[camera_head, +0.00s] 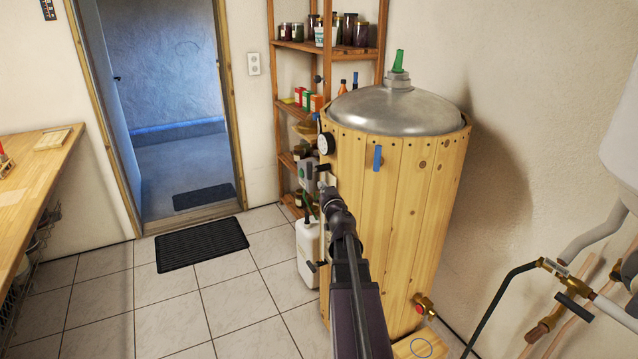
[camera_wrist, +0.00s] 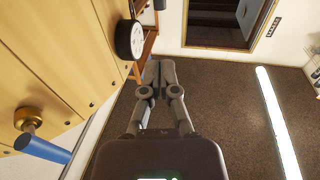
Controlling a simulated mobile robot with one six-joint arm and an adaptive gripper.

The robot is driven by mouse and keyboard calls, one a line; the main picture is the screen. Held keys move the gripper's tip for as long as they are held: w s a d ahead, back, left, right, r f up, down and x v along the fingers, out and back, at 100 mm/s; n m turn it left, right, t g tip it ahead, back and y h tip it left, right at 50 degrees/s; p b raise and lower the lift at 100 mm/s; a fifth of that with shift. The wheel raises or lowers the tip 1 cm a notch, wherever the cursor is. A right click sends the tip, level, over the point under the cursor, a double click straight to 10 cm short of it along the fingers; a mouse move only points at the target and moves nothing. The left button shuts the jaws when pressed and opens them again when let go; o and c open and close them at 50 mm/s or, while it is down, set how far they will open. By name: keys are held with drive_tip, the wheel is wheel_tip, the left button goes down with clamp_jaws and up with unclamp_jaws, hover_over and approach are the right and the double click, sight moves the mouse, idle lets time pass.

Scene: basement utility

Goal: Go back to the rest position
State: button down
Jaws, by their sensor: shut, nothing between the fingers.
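My gripper (camera_wrist: 157,70) shows in the wrist view with its two dark fingers together and nothing between them. In the head view my arm reaches up from the bottom middle, in front of the wooden-clad tank (camera_head: 405,205); the fingertips are hard to make out there. The tank has a domed metal lid (camera_head: 395,110), a round gauge (camera_head: 326,143) and a blue handle (camera_head: 377,158). In the wrist view the gauge (camera_wrist: 130,40) is just left of my fingers, apart from them, and the blue handle (camera_wrist: 42,149) is at the lower left.
A wooden shelf (camera_head: 271,90) with jars stands behind the tank. A white canister (camera_head: 307,255) is on the floor beside it. Pipes and a valve (camera_head: 575,285) are at the right. A workbench (camera_head: 40,190) is at the left.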

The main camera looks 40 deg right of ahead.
drive_tip(key=shift+s+a, duration=0.1)
drive_tip(key=shift+a, duration=0.1)
idle(0.6)
drive_tip(key=s+a+f+m+g+p, duration=0.1)
drive_tip(key=a+f+g+p, duration=0.2)
drive_tip(key=a, duration=0.4)
drive_tip(key=s+a+f+g+y+p, duration=0.1)
drive_tip(key=a+g+p, duration=0.1)
drive_tip(key=a+g, duration=0.35)
drive_tip(key=s+a+f+m+g+p, duration=0.1)
drive_tip(key=a+f+g+p, duration=0.15)
drive_tip(key=a, duration=0.65)
drive_tip(key=s+a+n+g+y+p, duration=0.1)
drive_tip(key=s+a+n+g+y, duration=0.1)
drive_tip(key=s+a, duration=0.2)
drive_tip(key=s+a+f+n+g+y+p, duration=0.1)
drive_tip(key=s+a+n+g+y, duration=0.1)
drive_tip(key=a, duration=0.8)
drive_tip(key=s+a+n+g+y+p, duration=0.2)
drive_tip(key=s+a, duration=0.3)
drive_tip(key=a, duration=0.2)
drive_tip(key=shift+s+f+n, duration=0.35)
drive_tip(key=shift+f+n, duration=0.05)
